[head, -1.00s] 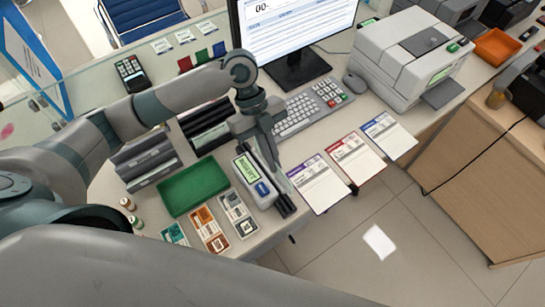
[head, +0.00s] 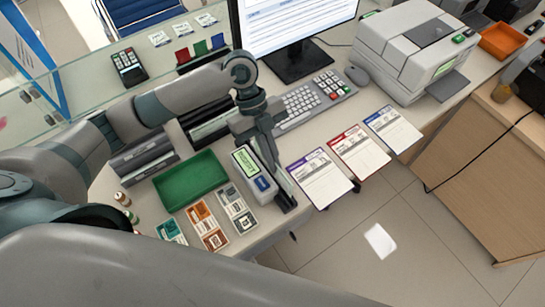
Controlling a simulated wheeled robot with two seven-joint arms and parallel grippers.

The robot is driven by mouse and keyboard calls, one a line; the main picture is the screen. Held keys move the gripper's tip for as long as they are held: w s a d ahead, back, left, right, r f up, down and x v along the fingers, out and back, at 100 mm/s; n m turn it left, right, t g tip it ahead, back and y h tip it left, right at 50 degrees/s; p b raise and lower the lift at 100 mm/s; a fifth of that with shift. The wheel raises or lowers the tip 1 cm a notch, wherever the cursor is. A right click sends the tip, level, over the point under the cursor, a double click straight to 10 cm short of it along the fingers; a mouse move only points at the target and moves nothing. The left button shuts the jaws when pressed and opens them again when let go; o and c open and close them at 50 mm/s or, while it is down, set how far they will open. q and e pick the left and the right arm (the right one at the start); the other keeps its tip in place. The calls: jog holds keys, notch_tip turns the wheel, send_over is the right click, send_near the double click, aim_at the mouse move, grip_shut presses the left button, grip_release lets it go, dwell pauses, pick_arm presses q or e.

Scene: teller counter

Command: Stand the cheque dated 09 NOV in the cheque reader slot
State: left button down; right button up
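The cheque reader (head: 262,188) is a small white unit with a lit green display and a blue patch, near the counter's front edge. A dark slot strip (head: 286,201) runs along its right side. My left gripper (head: 272,166) points down over the reader's right side, by the slot. Its fingers look close together; I cannot tell whether anything is between them. Three printed slips, with purple (head: 320,178), red (head: 358,152) and blue (head: 392,128) headings, lie in a row at the front edge. Their dates are too small to read. My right gripper is out of view.
A green tray (head: 190,182) and small teal, orange and grey cards (head: 207,226) are left of the reader. The keyboard (head: 312,102), monitor (head: 294,62) and white printer (head: 412,52) stand behind and right. Glass runs along the back.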

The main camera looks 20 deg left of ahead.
aim_at(278, 179)
pick_arm(q)
jog(key=shift+f+b, duration=0.6)
jog(key=shift+f, duration=1)
jog(key=c, duration=2)
grip_release()
jog(key=shift+r, duration=0.1)
jog(key=shift+r+p, duration=3.2)
jog(key=shift+r, duration=0.15)
